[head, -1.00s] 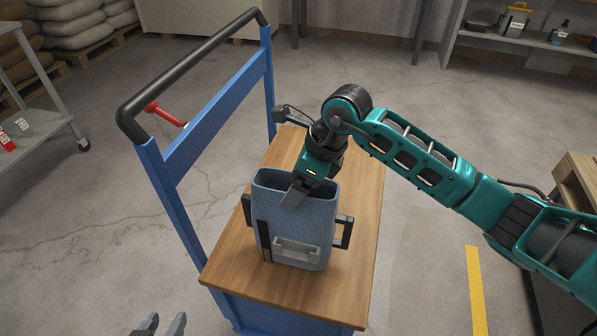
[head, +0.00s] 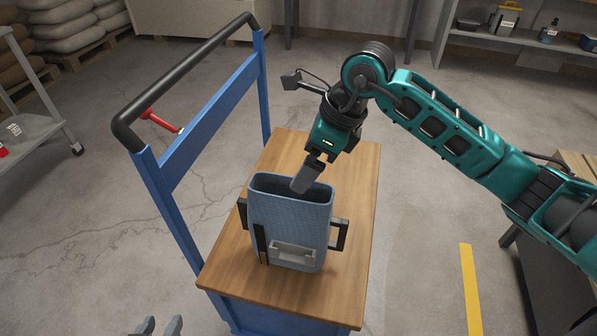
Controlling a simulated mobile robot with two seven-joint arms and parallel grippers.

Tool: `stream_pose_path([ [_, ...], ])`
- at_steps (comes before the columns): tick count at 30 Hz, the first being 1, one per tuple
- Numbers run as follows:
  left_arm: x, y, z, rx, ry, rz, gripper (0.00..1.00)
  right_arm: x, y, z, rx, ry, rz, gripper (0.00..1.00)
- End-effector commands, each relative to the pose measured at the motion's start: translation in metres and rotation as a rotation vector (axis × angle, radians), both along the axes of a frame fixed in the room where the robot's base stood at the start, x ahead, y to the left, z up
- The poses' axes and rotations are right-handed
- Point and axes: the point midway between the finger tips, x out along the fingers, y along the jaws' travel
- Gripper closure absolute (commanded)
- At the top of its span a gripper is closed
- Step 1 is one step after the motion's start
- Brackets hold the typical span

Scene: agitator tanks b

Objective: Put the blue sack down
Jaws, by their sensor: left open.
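The blue sack (head: 286,226), an open-topped blue container with dark side handles and a pale front grip, stands upright on the wooden deck (head: 235,255) of a blue trolley. My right gripper (head: 304,180) comes in from the right, tilted down, with its fingertip over the sack's open top near the rear rim. Only one finger shows clearly, so its opening cannot be told. The sack rests on the deck and does not hang from it. My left gripper (head: 159,328) shows at the bottom edge, its two grey fingertips apart and empty, well away from the sack.
The trolley's blue frame and black push handle (head: 180,82) rise left of the deck. A red lever (head: 158,121) sits behind the frame. Bare deck lies behind and in front of the sack. A shelf (head: 500,42) stands far right, a grey rack (head: 38,125) at left.

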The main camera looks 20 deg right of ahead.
Motion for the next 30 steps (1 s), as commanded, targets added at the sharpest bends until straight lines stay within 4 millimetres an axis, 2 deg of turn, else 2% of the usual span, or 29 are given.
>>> stream_pose_path([
  [1, 0.000, 0.001, 0.001, 0.001, 0.000, 0.002, 0.57, -0.002, -0.004, 0.011, -0.003, -0.004, -0.001, 0.00],
  [3, 0.000, 0.002, 0.000, 0.002, 0.000, 0.003, 0.57, -0.004, -0.007, 0.020, -0.001, -0.003, 0.000, 0.00],
  [7, -0.001, 0.003, -0.003, 0.005, 0.005, 0.005, 0.57, -0.007, -0.010, 0.030, 0.000, -0.001, 0.000, 0.00],
  [24, -0.003, 0.003, -0.002, 0.002, 0.008, 0.009, 0.57, -0.008, -0.010, 0.033, 0.004, 0.001, 0.001, 0.00],
  [27, -0.003, 0.003, -0.002, 0.003, 0.009, 0.009, 0.57, -0.011, 0.003, 0.032, 0.064, 0.000, 0.017, 0.00],
  [29, -0.003, 0.003, -0.002, 0.003, 0.009, 0.010, 0.57, -0.016, 0.021, 0.032, 0.150, 0.001, 0.035, 0.00],
  [30, -0.003, 0.003, -0.002, 0.003, 0.008, 0.010, 0.57, -0.021, 0.038, 0.034, 0.232, 0.002, 0.048, 0.00],
])
